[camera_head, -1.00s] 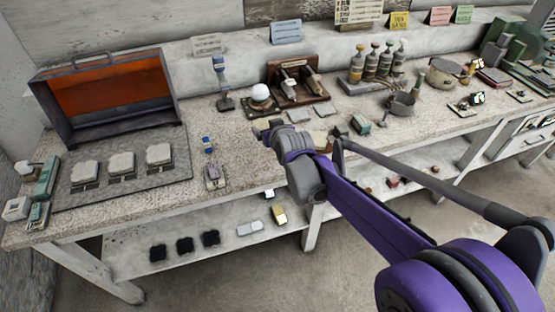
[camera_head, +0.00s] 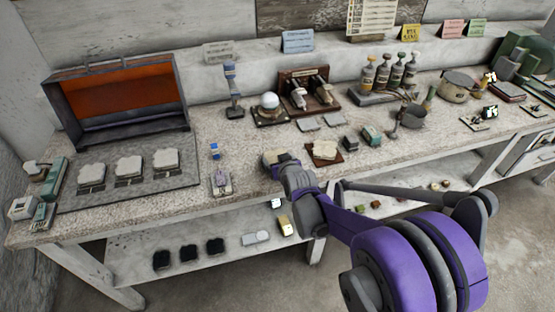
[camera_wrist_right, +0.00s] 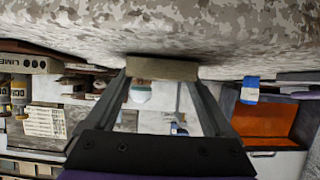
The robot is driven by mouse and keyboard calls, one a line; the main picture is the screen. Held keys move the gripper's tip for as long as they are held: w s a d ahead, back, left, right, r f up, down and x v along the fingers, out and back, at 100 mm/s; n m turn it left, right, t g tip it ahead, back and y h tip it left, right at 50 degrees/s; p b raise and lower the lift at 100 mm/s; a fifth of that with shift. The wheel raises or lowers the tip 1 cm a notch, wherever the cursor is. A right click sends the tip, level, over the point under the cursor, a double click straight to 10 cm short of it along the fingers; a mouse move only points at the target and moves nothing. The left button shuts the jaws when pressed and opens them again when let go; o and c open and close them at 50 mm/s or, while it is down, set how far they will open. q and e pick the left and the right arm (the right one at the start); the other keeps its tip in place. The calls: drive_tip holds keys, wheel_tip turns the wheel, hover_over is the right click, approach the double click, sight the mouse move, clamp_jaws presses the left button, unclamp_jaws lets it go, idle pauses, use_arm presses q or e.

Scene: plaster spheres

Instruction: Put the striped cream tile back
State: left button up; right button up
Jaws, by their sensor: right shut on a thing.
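In the head view this tile (camera_head: 270,156) is partly hidden by the gripper. It appears close to the worktop surface; I cannot tell whether it touches. No stripes can be made out on it. Another cream piece (camera_head: 323,150) lies on a brown base to the right. My left gripper is not in view.
Three pale blocks (camera_head: 129,168) stand on a grey mat left, before an open orange-lined case (camera_head: 120,100). A white sphere on a stand (camera_head: 270,103), a wooden rack (camera_head: 306,95) and grey tiles (camera_head: 309,124) lie behind the gripper.

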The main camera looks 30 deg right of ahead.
drive_tip(key=shift+f, duration=0.2)
drive_tip(key=o, duration=1.5)
drive_tip(key=shift+r, duration=0.1)
drive_tip(key=shift+r, duration=0.25)
drive_tip(key=p+v, duration=0.2)
drive_tip(key=v, duration=1)
drive_tip(key=s+a+f+n+g+y, duration=0.1)
drive_tip(key=s+a+f+g, duration=0.1)
drive_tip(key=s+a, duration=0.2)
drive_tip(key=s+a+f+n+g+y, duration=0.1)
drive_tip(key=s+a, duration=0.3)
drive_tip(key=s, duration=0.5)
drive_tip(key=s+a+f+g+y, duration=0.1)
drive_tip(key=s+a+f+g, duration=0.2)
drive_tip(key=s, duration=0.4)
drive_tip(key=shift+a+f+n+g, duration=0.4)
drive_tip(key=shift+a+f, duration=0.15)
